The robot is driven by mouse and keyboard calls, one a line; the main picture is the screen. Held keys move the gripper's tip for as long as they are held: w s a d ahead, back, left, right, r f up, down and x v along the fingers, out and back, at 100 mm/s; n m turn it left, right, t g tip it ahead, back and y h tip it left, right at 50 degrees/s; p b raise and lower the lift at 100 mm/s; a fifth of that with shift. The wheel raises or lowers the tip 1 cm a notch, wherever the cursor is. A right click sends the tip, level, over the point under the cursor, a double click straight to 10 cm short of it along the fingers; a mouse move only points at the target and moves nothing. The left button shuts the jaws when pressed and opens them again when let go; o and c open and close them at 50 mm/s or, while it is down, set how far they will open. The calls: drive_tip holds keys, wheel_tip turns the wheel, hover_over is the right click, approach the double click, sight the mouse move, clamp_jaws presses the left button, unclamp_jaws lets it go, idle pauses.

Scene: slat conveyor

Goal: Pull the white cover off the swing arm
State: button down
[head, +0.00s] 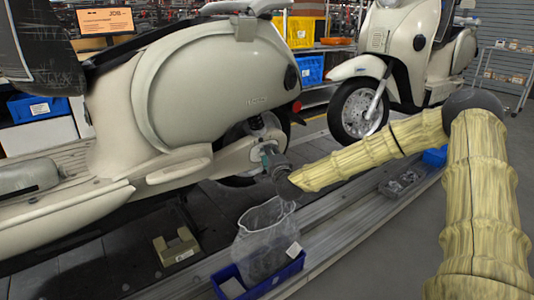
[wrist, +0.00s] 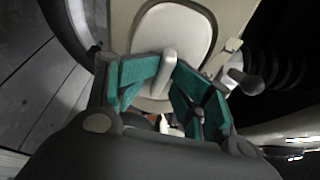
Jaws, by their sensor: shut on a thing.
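The white cover (wrist: 182,28) is a rounded pale panel set on the beige swing arm (wrist: 124,22) in the wrist view, with a narrow upright tab (wrist: 170,60) at its lower edge. My gripper (wrist: 168,68) has its teal fingers closed on this tab, one on each side. In the head view the swing arm (head: 236,156) shows under the scooter's rear body, and my gripper (head: 270,158) is at its right end. There the cover is mostly hidden behind my gripper. The cover appears seated against the swing arm; I cannot tell whether any gap exists.
A blue bin (head: 262,290) with a clear bag (head: 262,240) stands below my gripper on the conveyor edge. A beige block (head: 177,246) lies on the slats. A grey tray (head: 400,183) is farther right. A second scooter (head: 405,50) stands behind. Floor at the right is clear.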

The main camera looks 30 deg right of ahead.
drive_tip(key=shift+d+r, duration=0.3)
drive_tip(key=shift+r, duration=0.05)
drive_tip(key=shift+s+d, duration=0.1)
drive_tip(key=shift+s, duration=0.25)
drive_tip(key=shift+s+f, duration=0.1)
drive_tip(key=shift+f, duration=0.1)
drive_tip(key=c, duration=1.4)
unclamp_jaws()
drive_tip(key=shift+s+d, duration=0.3)
drive_tip(key=shift+d, duration=0.05)
drive_tip(key=shift+c, duration=0.2)
drive_tip(key=a+v, duration=0.1)
drive_tip(key=v, duration=1)
drive_tip(key=shift+s+f, duration=0.2)
drive_tip(key=shift+s, duration=0.05)
drive_tip(key=shift+a, duration=0.1)
